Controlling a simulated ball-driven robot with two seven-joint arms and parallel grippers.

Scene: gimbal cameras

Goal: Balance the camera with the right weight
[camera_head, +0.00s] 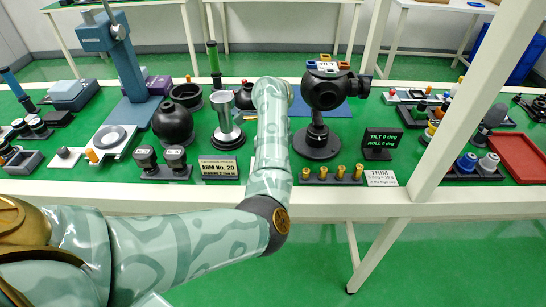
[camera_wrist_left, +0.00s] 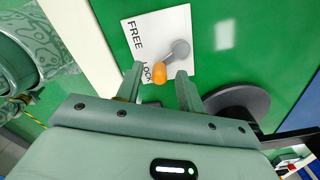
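The black camera (camera_head: 325,92) hangs on a gimbal stand with a round black base (camera_head: 318,142), under a label reading TILT. A small display (camera_head: 381,144) reads TILT 0 deg and ROLL 0 deg. Several brass weights (camera_head: 340,173) stand in a dark rack in front of the stand. In the left wrist view, a white plate (camera_wrist_left: 140,38) marked FREE and LOCK carries a grey lever with an orange knob (camera_wrist_left: 159,69). My left gripper (camera_wrist_left: 160,72) is open, with the knob between its fingertips. My left arm hides this gripper in the head view. My right gripper is out of view.
A TRIM card (camera_head: 381,178) lies right of the brass rack. Other equipment fills the left side.

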